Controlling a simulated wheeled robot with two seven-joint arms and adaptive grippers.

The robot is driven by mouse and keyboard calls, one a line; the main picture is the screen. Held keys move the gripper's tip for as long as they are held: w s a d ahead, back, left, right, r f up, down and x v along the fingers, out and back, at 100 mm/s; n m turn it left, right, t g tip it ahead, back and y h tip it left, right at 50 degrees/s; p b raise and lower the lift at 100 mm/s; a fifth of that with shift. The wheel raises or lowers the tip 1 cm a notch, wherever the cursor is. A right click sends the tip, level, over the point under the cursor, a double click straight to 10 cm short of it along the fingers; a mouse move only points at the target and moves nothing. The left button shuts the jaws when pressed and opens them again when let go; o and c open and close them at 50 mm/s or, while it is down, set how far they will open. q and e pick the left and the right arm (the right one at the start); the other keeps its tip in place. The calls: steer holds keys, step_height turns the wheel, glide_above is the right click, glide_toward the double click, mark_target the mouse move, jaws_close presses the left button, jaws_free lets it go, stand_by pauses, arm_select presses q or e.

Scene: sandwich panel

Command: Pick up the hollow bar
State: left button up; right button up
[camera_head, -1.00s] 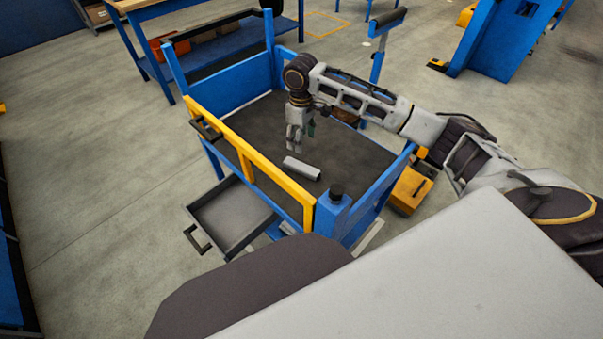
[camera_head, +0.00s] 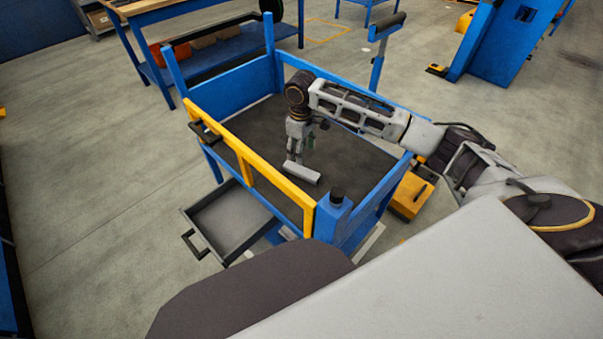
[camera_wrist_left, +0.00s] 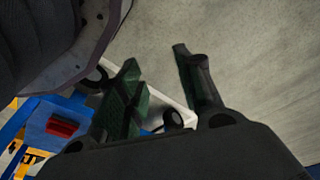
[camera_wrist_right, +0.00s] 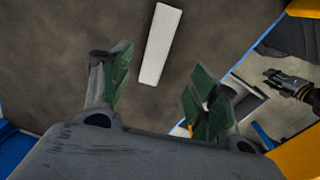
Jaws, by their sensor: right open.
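The hollow bar (camera_head: 304,174) is a short, light grey piece lying on the dark floor of the blue cart (camera_head: 365,113), near the yellow rail. It also shows in the right wrist view (camera_wrist_right: 159,45), as a long pale shape beyond the fingertips. My right gripper (camera_head: 294,161) points down just over the bar in the head view, its fingers partly covering the bar's left end. In the right wrist view its green-padded fingers (camera_wrist_right: 162,80) are spread, with nothing between them. My left gripper (camera_wrist_left: 160,65) is open and empty in the left wrist view; the head view does not show it.
The yellow rail (camera_head: 238,145) and blue side walls stand around the bar. An open grey drawer (camera_head: 232,218) juts from the cart's lower left. The cart floor around the bar looks clear. A workbench (camera_head: 145,8) stands behind at left.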

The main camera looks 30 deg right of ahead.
arm_select(q)
steer(key=shift+w+d+r+b, duration=0.1)
steer(key=shift+d+r+b, duration=0.1)
steer(key=shift+r, duration=0.45)
steer(key=shift+w+d+r+b, duration=0.1)
steer(key=shift+d+r+b, duration=0.05)
steer(key=shift+r, duration=0.5)
steer(key=shift+w+d+r+b, duration=0.1)
steer(key=shift+d+r+b, duration=0.1)
steer(key=shift+r, duration=0.45)
arm_select(e)
glide_above(301, 170)
steer(key=shift+s+f, duration=0.15)
steer(key=shift+f, duration=2.55)
steer(key=shift+f, duration=0.1)
